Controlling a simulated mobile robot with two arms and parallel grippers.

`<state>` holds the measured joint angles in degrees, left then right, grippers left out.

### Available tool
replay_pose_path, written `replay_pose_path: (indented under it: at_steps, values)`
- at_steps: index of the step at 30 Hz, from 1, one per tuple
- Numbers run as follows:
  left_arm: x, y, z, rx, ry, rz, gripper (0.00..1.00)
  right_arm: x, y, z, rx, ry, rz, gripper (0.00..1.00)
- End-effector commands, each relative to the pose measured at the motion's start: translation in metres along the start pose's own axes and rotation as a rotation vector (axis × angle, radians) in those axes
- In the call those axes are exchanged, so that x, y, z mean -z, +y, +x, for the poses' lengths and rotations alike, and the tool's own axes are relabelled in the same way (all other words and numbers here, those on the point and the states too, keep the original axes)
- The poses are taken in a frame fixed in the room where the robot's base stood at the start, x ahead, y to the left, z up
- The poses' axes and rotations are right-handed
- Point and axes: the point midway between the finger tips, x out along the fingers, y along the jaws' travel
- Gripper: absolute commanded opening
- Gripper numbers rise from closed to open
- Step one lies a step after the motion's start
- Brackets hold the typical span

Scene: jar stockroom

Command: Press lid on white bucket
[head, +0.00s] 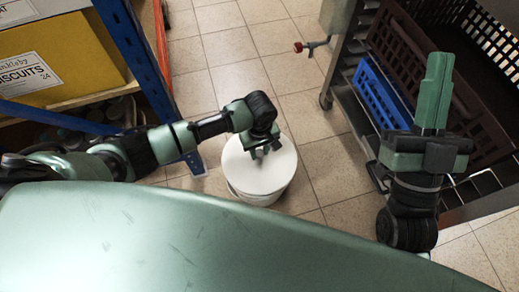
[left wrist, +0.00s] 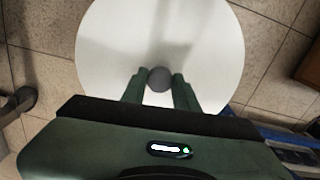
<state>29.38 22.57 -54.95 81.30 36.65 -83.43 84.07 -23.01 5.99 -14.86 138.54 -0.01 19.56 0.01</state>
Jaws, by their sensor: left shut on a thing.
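The white bucket (head: 268,200) stands on the tiled floor, in the middle of the head view. Its round white lid (head: 245,178) covers its top; I cannot tell whether the lid is fully seated. In the left wrist view the lid (left wrist: 115,45) fills the upper middle and hides the bucket. My left gripper (head: 264,150) is over the lid, shut on the grey round knob (left wrist: 159,79) near the lid's middle, one finger on each side. My right gripper (head: 437,85) is off to the right, its fingers together and empty, away from the bucket.
A blue-framed shelf (head: 138,55) with a yellow biscuit box (head: 50,60) stands at left, its post near the bucket. At right is a rack (head: 350,95) with a blue crate (head: 382,95) and a dark brown crate (head: 425,60). Floor behind the bucket is clear.

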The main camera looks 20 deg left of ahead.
Motion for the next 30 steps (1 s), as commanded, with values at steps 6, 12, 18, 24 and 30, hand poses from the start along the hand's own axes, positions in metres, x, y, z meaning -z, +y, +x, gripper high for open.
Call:
replay_pose_path:
  at_steps: [6,12,18,24,30]
  values:
    - [0.0,0.0,0.0,0.0,0.0,0.0,0.0,0.0,0.0,0.0,0.0,-0.001,0.0,0.0]
    - [0.0,0.0,0.0,0.0,0.0,0.0,0.0,-0.001,0.0,0.0,0.0,-0.003,-0.001,0.0]
    - [0.0,0.0,0.0,0.0,0.0,0.0,0.0,-0.004,0.0,0.001,-0.001,-0.019,-0.001,0.0]
    - [0.0,0.0,0.0,0.0,0.0,0.0,0.0,-0.008,0.001,0.001,-0.002,-0.045,-0.003,0.0]
    - [-0.001,0.0,0.0,0.0,0.0,0.0,0.0,-0.013,0.002,0.001,-0.003,-0.07,-0.004,0.0]
